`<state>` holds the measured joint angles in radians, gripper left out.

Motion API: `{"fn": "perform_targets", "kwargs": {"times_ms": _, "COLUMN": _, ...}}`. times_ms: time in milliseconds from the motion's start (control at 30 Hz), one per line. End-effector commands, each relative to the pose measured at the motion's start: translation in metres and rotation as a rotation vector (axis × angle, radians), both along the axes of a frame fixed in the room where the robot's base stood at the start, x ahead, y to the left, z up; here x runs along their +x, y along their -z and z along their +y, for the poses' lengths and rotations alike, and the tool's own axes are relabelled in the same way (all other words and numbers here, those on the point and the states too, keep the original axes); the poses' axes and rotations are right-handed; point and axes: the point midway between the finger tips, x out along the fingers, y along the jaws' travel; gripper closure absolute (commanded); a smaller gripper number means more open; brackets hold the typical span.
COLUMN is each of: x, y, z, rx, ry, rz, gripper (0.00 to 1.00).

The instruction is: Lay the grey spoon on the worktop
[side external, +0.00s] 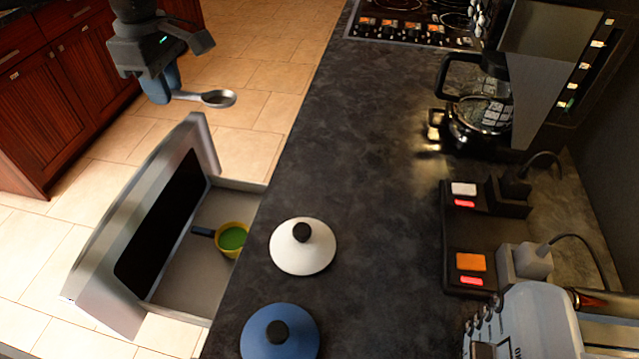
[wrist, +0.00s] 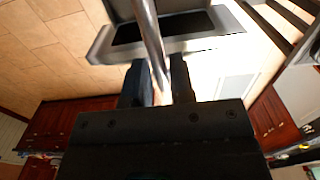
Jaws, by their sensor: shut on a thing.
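The grey spoon (side external: 219,98) is held by my gripper (side external: 160,88) in the side external view, its bowl pointing right. In the wrist view the spoon's handle (wrist: 150,40) runs between the two dark fingers of my gripper (wrist: 158,82). The gripper is shut on the spoon, in the air over the tiled floor and beyond the open drawer. The worktop (side external: 370,200) is the dark stone surface to the right of the gripper. The spoon is left of the worktop's edge and apart from it.
The microwave drawer (side external: 190,150) stands open below, with a yellow pan (side external: 246,253) inside. A white lid (side external: 303,262) and a blue lid (side external: 296,345) lie on the worktop. A coffee pot (side external: 478,118), a socket strip (side external: 447,228) and a toaster (side external: 540,315) line its right side. The worktop's middle is clear.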

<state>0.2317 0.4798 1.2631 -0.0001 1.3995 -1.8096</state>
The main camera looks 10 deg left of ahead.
Motion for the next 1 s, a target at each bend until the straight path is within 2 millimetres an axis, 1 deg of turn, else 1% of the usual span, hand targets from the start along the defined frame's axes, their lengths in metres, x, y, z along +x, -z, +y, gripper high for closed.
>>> {"fn": "perform_targets", "kwargs": {"times_ms": 33, "x": 0.009, "y": 0.003, "z": -0.017, "rx": 0.000, "ry": 0.008, "rz": 0.001, "gripper": 1.00}}
{"fn": "perform_targets", "kwargs": {"times_ms": 100, "x": 0.017, "y": 0.004, "z": -0.034, "rx": 0.000, "ry": 0.008, "rz": 0.001, "gripper": 1.00}}
{"fn": "perform_targets", "kwargs": {"times_ms": 200, "x": 0.025, "y": 0.006, "z": -0.055, "rx": 0.000, "ry": 0.008, "rz": 0.000, "gripper": 1.00}}
{"fn": "perform_targets", "kwargs": {"times_ms": 300, "x": 0.029, "y": 0.008, "z": -0.071, "rx": 0.000, "ry": 0.009, "rz": 0.000, "gripper": 1.00}}
{"fn": "perform_targets", "kwargs": {"times_ms": 500, "x": 0.034, "y": 0.013, "z": -0.095, "rx": 0.000, "ry": 0.009, "rz": -0.001, "gripper": 1.00}}
{"fn": "perform_targets", "kwargs": {"times_ms": 567, "x": 0.034, "y": 0.017, "z": -0.098, "rx": 0.001, "ry": 0.007, "rz": 0.002, "gripper": 1.00}}
{"fn": "perform_targets", "kwargs": {"times_ms": 600, "x": 0.034, "y": 0.023, "z": -0.097, "rx": 0.001, "ry": 0.006, "rz": 0.003, "gripper": 1.00}}
{"fn": "perform_targets", "kwargs": {"times_ms": 733, "x": 0.034, "y": 0.038, "z": -0.096, "rx": 0.000, "ry": 0.007, "rz": 0.001, "gripper": 1.00}}
{"fn": "perform_targets", "kwargs": {"times_ms": 800, "x": 0.034, "y": 0.050, "z": -0.096, "rx": 0.001, "ry": 0.007, "rz": 0.002, "gripper": 1.00}}
{"fn": "perform_targets", "kwargs": {"times_ms": 867, "x": 0.034, "y": 0.056, "z": -0.096, "rx": 0.001, "ry": 0.007, "rz": 0.001, "gripper": 1.00}}
{"fn": "perform_targets", "kwargs": {"times_ms": 967, "x": 0.034, "y": 0.064, "z": -0.100, "rx": 0.000, "ry": 0.009, "rz": 0.000, "gripper": 1.00}}
{"fn": "perform_targets", "kwargs": {"times_ms": 1000, "x": 0.033, "y": 0.068, "z": -0.105, "rx": 0.000, "ry": 0.010, "rz": 0.001, "gripper": 1.00}}
